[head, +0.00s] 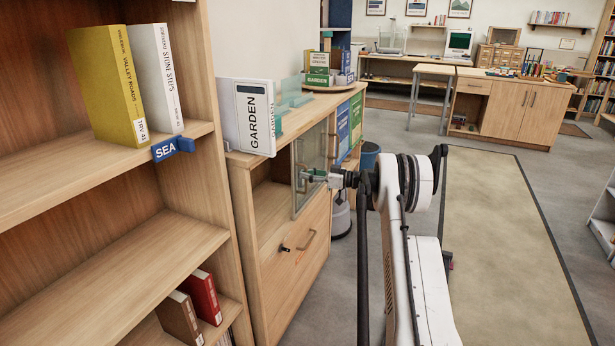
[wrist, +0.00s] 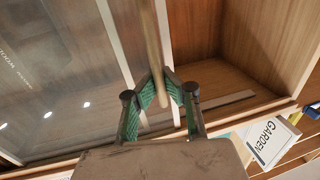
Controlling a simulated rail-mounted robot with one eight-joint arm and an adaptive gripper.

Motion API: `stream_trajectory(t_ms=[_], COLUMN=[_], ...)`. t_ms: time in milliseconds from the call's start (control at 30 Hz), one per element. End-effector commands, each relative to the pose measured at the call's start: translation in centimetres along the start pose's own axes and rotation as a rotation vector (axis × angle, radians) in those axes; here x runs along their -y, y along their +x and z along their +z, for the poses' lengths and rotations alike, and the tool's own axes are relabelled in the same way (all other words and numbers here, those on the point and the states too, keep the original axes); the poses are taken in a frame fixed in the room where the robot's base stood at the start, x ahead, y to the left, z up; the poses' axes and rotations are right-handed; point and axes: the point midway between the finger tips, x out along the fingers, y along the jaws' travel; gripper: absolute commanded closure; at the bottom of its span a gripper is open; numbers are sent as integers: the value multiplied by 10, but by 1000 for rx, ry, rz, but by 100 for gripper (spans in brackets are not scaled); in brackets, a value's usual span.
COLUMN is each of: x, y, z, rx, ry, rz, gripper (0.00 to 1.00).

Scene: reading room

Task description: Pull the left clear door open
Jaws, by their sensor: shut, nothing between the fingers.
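The clear door (head: 312,150) is a glass pane in a pale frame on the front of the low wooden cabinet. It also fills the left of the wrist view (wrist: 60,70). Left of it in the head view, the cabinet compartment (head: 272,200) is open and looks empty. My gripper (head: 308,175) is in front of the door. In the wrist view its green-padded fingers (wrist: 160,85) come together around the line of a blurred upright bar (wrist: 152,45) near the door's edge. They are shut with nothing held. I cannot tell whether they touch the bar or door.
A drawer front with a handle (head: 307,241) and a key lies below the door. A GARDEN sign (head: 255,117) and clear holders (head: 292,95) stand on the cabinet top. A bookshelf (head: 215,200) stands close on the left. Carpeted floor (head: 510,240) is open to the right.

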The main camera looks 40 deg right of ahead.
Motion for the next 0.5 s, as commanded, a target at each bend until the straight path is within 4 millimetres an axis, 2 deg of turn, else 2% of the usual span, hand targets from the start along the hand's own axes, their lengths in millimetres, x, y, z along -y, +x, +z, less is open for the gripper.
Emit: stream_trajectory(t_ms=[33,233,500], x=[0,0,0], y=[-1,-1,-1], z=[0,0,0], rx=[0,0,0], ry=[0,0,0], rz=[1,1,1], gripper=[100,73,72])
